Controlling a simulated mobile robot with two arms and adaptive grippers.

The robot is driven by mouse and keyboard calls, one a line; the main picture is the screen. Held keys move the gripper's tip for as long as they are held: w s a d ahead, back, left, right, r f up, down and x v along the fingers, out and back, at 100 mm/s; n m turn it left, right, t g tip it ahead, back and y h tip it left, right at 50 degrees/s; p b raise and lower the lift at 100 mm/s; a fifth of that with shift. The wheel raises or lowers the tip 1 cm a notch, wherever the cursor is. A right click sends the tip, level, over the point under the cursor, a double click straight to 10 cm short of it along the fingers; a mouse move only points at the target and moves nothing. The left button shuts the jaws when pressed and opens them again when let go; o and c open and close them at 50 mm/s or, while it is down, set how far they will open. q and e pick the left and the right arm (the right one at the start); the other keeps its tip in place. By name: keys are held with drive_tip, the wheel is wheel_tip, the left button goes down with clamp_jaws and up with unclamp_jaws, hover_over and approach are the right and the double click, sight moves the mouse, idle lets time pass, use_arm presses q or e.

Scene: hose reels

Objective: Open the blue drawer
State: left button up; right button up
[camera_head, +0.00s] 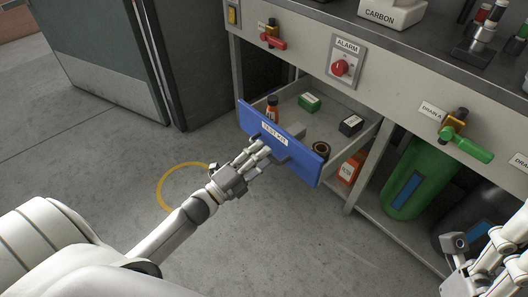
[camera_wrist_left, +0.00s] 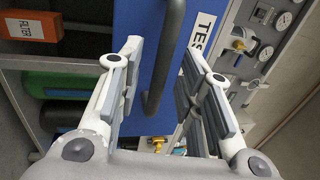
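The blue drawer (camera_head: 247,118), labelled TEST KIT, is pulled out from the grey cabinet, so its inside shows. Its blue front fills the middle of the left wrist view (camera_wrist_left: 137,22). A dark bar handle (camera_wrist_left: 167,50) stands off the front. My left gripper (camera_head: 262,150) is at the drawer front. In the left wrist view its fingers (camera_wrist_left: 160,65) are apart, one on each side of the handle, with gaps visible between them and the bar. My right gripper (camera_head: 485,262) is at the lower right, away from the drawer, partly cut off; its opening is unclear.
The drawer holds a brown bottle (camera_head: 272,107), a green box (camera_head: 309,102), a black box (camera_head: 350,125) and a dark roll (camera_head: 321,149). An orange box (camera_head: 350,168) and green cylinder (camera_head: 411,180) are below. Floor in front is clear, with a yellow ring marking (camera_head: 161,191).

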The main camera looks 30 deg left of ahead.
use_arm(q)
drive_tip(key=v, duration=1)
drive_tip(key=shift+s, duration=0.2)
